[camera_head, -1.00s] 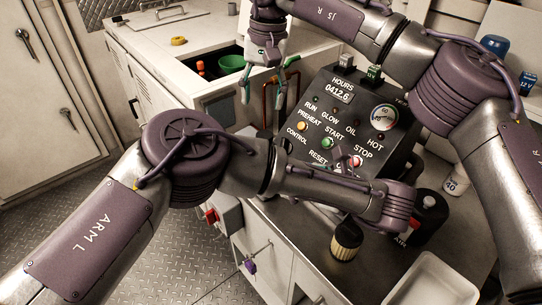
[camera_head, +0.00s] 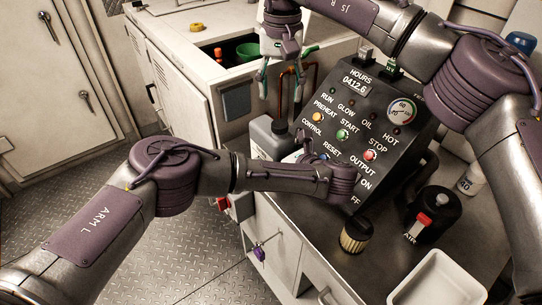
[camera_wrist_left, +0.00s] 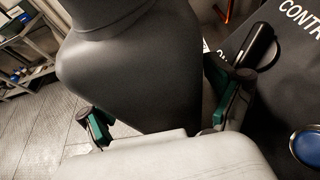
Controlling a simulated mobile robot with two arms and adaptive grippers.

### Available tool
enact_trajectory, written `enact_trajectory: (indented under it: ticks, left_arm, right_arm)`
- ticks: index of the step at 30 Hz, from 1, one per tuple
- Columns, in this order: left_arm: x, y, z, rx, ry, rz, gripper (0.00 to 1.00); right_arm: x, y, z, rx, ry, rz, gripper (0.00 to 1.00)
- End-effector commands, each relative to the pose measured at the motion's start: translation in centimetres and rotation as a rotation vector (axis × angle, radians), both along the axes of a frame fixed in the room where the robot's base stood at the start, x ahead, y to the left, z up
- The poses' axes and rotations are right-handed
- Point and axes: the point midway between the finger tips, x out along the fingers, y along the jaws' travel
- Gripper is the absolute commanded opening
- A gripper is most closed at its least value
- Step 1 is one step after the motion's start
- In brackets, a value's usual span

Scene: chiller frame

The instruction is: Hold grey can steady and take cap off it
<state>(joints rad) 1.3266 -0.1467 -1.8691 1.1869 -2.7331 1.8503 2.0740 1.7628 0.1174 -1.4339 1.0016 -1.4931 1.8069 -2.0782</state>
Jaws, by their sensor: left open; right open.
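The grey can (camera_head: 268,139) stands behind my left forearm, left of the black control panel. Its black cap (camera_head: 280,127) is on top, and my arm hides its lower part. My left gripper (camera_head: 303,146) is beside the can and partly hidden in the head view. In the left wrist view, its open fingers (camera_wrist_left: 160,106) lie on either side of a large dark grey rounded body, which looks like the can (camera_wrist_left: 150,70); I cannot tell whether they touch it. My right gripper (camera_head: 281,75) hangs above the can and cap, fingers open and empty, pointing down.
The control panel (camera_head: 365,120) stands close on the right. A black container with a red part (camera_head: 432,212), a ribbed filter (camera_head: 356,236) and a white tray (camera_head: 440,280) occupy the bench. A green bowl (camera_head: 247,50) is in the opening behind. Floor at left is clear.

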Motion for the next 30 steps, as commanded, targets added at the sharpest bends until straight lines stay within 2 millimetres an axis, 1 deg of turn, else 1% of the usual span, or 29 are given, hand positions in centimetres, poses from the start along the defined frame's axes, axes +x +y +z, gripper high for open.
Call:
enact_trajectory:
  ticks: [3, 10, 11, 15, 23, 24, 26, 30]
  left_arm:
    - [0.32, 0.27, -0.18, 0.001, 0.001, 0.001, 0.92]
    - [0.36, 0.29, -0.21, 0.0, 0.0, 0.0, 0.92]
    - [0.36, 0.29, -0.21, 0.0, 0.0, 0.0, 0.9]
    - [0.36, 0.29, -0.2, -0.001, 0.001, 0.0, 0.67]
    - [0.36, 0.3, -0.2, 0.0, 0.001, 0.001, 0.23]
    - [0.36, 0.3, -0.2, 0.0, 0.001, 0.001, 0.17]
    - [0.36, 0.3, -0.21, 0.0, 0.001, 0.001, 0.07]
    - [0.36, 0.3, -0.22, -0.001, 0.0, 0.001, 0.05]
  right_arm:
    - [0.01, 0.0, 0.01, 0.0, 0.0, 0.0, 0.58]
    - [0.01, 0.0, 0.01, 0.0, 0.0, 0.0, 0.58]
    - [0.01, 0.0, 0.01, 0.0, 0.0, 0.0, 0.58]
    - [0.01, 0.0, 0.0, 0.0, 0.0, 0.0, 0.58]
    - [0.01, 0.0, 0.0, 0.0, 0.0, 0.0, 0.58]
    - [0.01, 0.0, 0.0, 0.0, 0.0, 0.0, 0.58]
    - [0.01, 0.0, 0.0, 0.0, 0.0, 0.0, 0.58]
    - [0.01, 0.0, -0.01, 0.0, 0.0, 0.0, 0.58]
